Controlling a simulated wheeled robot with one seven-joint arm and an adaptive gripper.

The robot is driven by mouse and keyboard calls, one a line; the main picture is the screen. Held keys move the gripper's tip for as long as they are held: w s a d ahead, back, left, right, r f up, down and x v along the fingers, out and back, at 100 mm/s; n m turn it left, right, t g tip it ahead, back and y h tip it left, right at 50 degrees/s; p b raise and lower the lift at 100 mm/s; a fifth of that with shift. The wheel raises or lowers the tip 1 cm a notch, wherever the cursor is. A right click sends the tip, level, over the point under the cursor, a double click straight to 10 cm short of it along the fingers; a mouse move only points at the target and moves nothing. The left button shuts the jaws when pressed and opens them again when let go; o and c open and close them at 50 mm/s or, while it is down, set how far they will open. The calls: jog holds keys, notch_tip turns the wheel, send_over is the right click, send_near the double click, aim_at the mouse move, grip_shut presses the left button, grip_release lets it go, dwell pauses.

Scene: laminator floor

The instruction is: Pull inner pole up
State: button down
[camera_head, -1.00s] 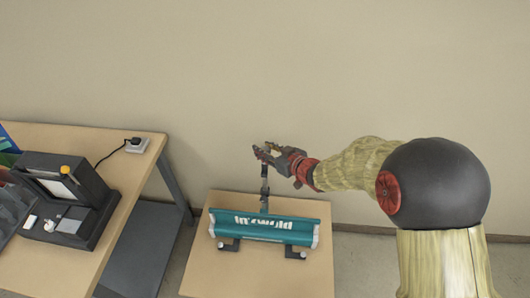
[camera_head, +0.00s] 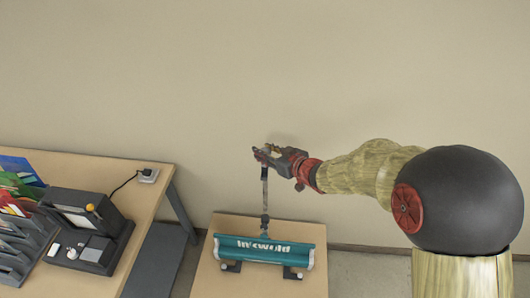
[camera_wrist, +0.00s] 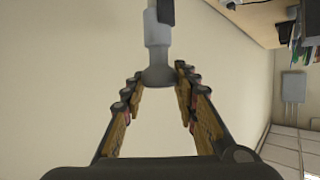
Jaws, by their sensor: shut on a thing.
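A teal roll-up unit (camera_head: 265,257) with white lettering and dark feet sits on a small wooden table. A thin upright pole (camera_head: 264,188) rises from a dark collar (camera_head: 265,219) behind the unit's middle. My gripper (camera_head: 265,155) is shut on the pole's top end, well above the unit. In the wrist view, the pale grey pole (camera_wrist: 157,30) has a flared end between the fingertips of my gripper (camera_wrist: 159,78). The fingers hide part of the pole's top in the head view.
The small wooden table (camera_head: 225,282) stands before a bare beige wall. A larger desk (camera_head: 105,166) at left carries a dark machine (camera_head: 85,225), paper trays and a power socket (camera_head: 149,175). The space around the pole is clear.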

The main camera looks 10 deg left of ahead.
jog(key=shift+w+r, duration=0.15)
jog(key=shift+r, duration=0.25)
jog(key=c, duration=1.8)
grip_release()
jog(key=o, duration=0.3)
jog(key=shift+f, duration=0.15)
jog(key=v, duration=1.2)
